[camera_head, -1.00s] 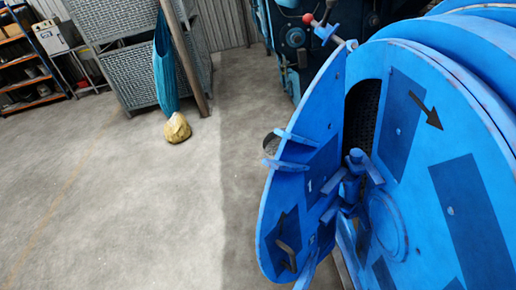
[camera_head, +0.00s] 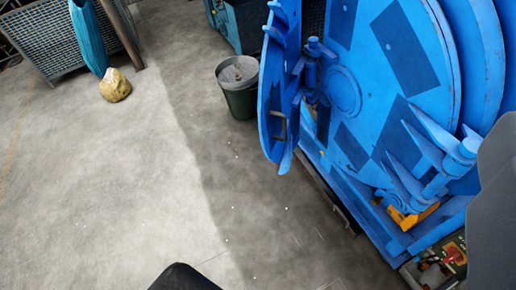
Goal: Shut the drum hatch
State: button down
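The drum hatch (camera_head: 268,95) is a blue plate with a dark handle (camera_head: 278,126), cut off by the top edge of the picture. It stands open, swung out to the left of the drum's blue round face (camera_head: 375,85), and shows at a steep angle. A blue hinge (camera_head: 312,65) joins the two. The opening behind the hatch is mostly hidden. On the drum's lower right is a blue latch-like arm with pointed prongs (camera_head: 435,165). My gripper is not recognisable in the view.
A green-grey bin (camera_head: 239,92) stands on the floor left of the hatch. A yellowish lump (camera_head: 115,86) lies near a mesh crate (camera_head: 50,45) at the upper left. A dark rounded part at the bottom and a grey block at the right edge may be mine. The left floor is clear.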

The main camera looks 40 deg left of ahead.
aim_at(281, 92)
jog(key=u, duration=0.8)
jog(key=i, duration=1)
jog(key=z, duration=0.1)
